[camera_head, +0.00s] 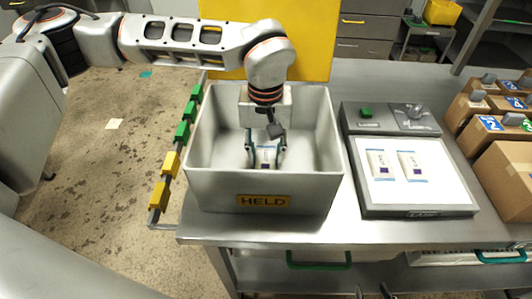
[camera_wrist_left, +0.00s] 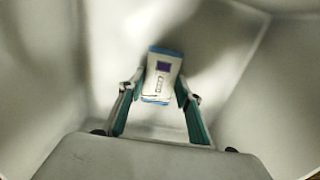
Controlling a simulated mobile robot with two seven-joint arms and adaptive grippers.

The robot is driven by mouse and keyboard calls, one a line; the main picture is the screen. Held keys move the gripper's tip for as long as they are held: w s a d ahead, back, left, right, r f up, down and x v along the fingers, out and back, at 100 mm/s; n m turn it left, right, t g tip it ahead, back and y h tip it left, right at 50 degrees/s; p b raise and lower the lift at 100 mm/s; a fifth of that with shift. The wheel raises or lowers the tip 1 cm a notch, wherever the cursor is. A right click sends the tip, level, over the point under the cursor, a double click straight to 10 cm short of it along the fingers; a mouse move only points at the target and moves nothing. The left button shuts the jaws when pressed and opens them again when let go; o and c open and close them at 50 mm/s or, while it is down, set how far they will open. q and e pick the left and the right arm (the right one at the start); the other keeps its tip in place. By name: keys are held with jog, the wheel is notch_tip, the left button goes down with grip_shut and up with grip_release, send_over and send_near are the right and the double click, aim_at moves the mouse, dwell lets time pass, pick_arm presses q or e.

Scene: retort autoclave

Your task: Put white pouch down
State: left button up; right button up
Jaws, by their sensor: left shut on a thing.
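My left gripper (camera_head: 266,150) reaches straight down into the grey bin (camera_head: 262,190) labelled HELD. It is shut on a white pouch (camera_head: 266,157) with blue ends, held upright between its two fingers. In the left wrist view the pouch (camera_wrist_left: 161,78) sits between the fingertips of my left gripper (camera_wrist_left: 160,90), its dark purple square and printed code facing the camera. The bin's pale walls surround it; whether the pouch touches the bin floor I cannot tell.
Cardboard boxes (camera_head: 505,175) stand far right. Green and yellow blocks (camera_head: 182,131) line a rail left of the bin.

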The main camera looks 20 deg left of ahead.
aim_at(266, 158)
pick_arm(q)
jog(key=o, duration=1.1)
jog(key=shift+f, duration=0.1)
notch_tip(266, 158, up, 12)
jog(key=shift+r+p, duration=0.15)
jog(key=shift+p, duration=0.3)
jog(key=shift+r, duration=0.1)
